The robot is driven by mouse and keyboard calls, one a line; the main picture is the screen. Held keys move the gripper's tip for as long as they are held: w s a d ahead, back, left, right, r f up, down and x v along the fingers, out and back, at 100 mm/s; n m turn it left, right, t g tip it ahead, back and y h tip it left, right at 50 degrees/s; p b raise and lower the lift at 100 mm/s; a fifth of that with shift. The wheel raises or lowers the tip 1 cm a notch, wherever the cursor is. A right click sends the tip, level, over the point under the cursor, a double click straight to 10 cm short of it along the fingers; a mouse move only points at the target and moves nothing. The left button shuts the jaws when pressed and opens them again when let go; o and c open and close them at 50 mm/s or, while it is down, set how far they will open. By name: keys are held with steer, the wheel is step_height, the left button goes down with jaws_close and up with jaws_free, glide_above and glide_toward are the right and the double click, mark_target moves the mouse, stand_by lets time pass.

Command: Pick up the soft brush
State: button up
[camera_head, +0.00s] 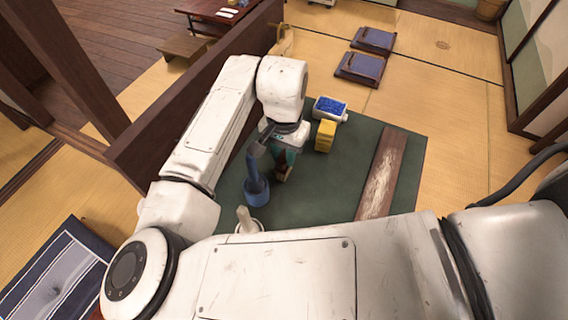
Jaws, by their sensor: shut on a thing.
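My gripper (287,148) points down over the green mat, to the right of a blue vase-like bottle. It is shut on a small brown and tan thing (284,172), which looks like the soft brush. The arm's wrist and the jaws hide most of it. I cannot tell whether its lower end touches the mat.
The blue bottle (257,187) stands close to the gripper's left. A yellow block (325,136) and a white tray of blue bits (316,108) lie to the right. A worn wooden plank (383,175) lies further right on the green mat (330,185). A low wooden wall (150,150) runs left.

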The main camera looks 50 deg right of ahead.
jaws_close()
steer(key=shift+r, duration=0.5)
step_height(320, 180, up, 2)
steer(key=shift+r, duration=0.25)
steer(key=s+a+r, duration=0.7)
steer(key=s+r, duration=0.2)
steer(key=s, duration=0.3)
steer(key=shift+a+r, duration=0.2)
steer(key=shift+r, duration=0.1)
